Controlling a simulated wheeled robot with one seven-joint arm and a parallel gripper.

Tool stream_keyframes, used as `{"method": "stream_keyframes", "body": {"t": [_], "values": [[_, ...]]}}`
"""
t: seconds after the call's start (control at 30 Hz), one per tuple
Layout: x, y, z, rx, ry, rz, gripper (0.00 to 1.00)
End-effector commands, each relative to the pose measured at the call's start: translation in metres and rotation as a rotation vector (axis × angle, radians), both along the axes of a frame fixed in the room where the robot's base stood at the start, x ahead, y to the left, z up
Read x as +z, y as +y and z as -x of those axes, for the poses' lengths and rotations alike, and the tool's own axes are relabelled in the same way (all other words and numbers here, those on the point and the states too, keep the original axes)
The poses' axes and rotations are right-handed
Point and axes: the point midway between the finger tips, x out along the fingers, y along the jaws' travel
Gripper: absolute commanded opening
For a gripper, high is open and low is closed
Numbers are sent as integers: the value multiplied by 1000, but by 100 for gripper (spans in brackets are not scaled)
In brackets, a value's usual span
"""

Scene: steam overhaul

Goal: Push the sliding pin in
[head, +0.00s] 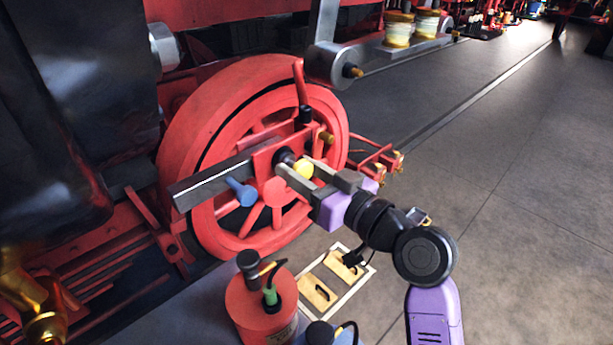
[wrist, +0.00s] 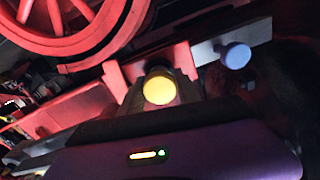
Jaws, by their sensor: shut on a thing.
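A pin with a round yellow end (head: 303,168) and a dark collar sticks out of a red bracket (head: 262,161) in front of the red wheel. My gripper (head: 301,170) reaches in from the right, its two grey fingers on either side of the yellow end and shut on the pin. In the wrist view the yellow end (wrist: 159,89) faces the camera, with the dark collar behind it. How deep the pin sits in the bracket is hidden. A blue round-headed pin (head: 239,190) stands out to the left of the bracket; it also shows in the wrist view (wrist: 236,56).
A grey bar (head: 205,185) runs left from the bracket, before the spoked red wheel (head: 190,150). A red handle (head: 299,80) rises above. Below stand a red can (head: 262,308) and a tray with wooden-looking blocks (head: 318,294). The floor at right is clear.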

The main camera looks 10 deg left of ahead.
Motion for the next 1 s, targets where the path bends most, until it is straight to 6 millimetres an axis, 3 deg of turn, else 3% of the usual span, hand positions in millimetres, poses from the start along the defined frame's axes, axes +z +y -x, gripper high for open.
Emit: {"method": "stream_keyframes", "body": {"t": [0.1, 0.13, 0.23, 0.63, 1.0], "values": [[2, 1, -1, -2, -3, 0, 0], [2, 1, -1, -1, -3, 0, 43], [2, 1, -1, -1, -3, 0, 61], [0, -5, 3, -2, -3, 0, 61], [-1, -49, 37, -3, -2, 0, 61]]}}
